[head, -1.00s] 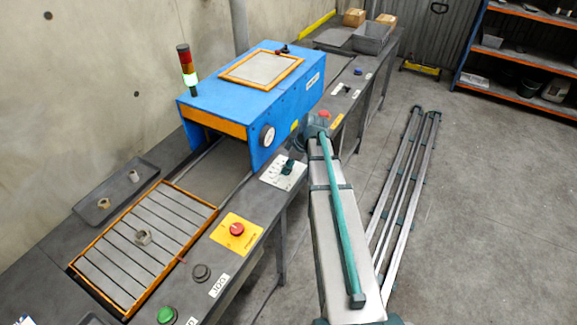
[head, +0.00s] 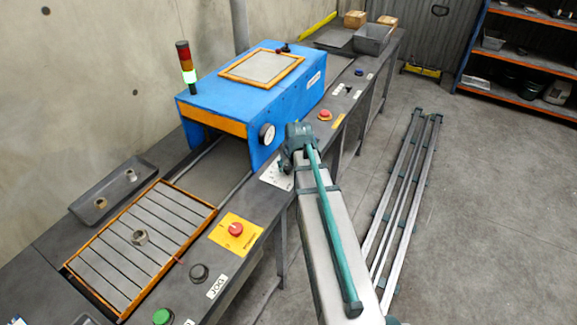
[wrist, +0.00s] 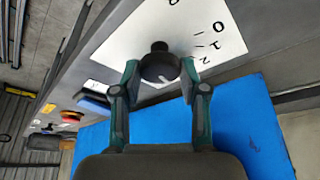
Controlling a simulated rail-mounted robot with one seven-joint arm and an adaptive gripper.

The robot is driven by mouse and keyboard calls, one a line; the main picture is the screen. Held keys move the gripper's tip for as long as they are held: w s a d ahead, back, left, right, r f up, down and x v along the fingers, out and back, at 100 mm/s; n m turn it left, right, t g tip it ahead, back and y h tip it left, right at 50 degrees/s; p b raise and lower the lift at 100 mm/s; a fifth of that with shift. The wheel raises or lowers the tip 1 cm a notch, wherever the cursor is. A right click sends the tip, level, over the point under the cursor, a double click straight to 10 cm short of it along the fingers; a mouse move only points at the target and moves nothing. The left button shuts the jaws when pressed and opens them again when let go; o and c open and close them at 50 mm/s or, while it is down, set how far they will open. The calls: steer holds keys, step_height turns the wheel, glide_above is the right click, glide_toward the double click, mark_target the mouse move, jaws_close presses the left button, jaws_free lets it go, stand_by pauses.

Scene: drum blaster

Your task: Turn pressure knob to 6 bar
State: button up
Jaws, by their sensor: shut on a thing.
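The pressure knob (wrist: 160,64) is a round black knob on a white dial plate (wrist: 115,48) in the wrist view. The plate shows 0, 1 and 2 to the right of the knob, and part of another digit at the top edge. A pale mark on the knob points to the lower right. My gripper (wrist: 159,72) is shut on the knob, one finger on each side. In the head view the dial plate (head: 274,177) is mostly covered by my arm, and the knob is hidden. The round white gauge (head: 267,133) is too small to read.
The blue blaster housing (head: 245,95) stands behind the plate. A red stop button (head: 235,229) on yellow sits in front left of it, and another red button (head: 325,115) lies farther back. Open floor (head: 480,220) is at the right.

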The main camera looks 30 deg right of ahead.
steer(key=m+h, duration=0.1)
steer(key=m, duration=0.2)
steer(key=m+g+h, duration=0.1)
steer(key=m, duration=0.2)
steer(key=shift+w+a+m+b, duration=0.2)
steer(key=shift+m+b, duration=0.1)
steer(key=shift+b, duration=0.1)
steer(key=m+g+h, duration=0.1)
steer(key=m, duration=0.2)
steer(key=shift+b, duration=0.35)
steer(key=shift+m+g+h+b, duration=0.35)
steer(key=shift+m+g, duration=0.25)
steer(key=shift+m, duration=1.1)
steer(key=o, duration=1.1)
steer(key=v, duration=1.2)
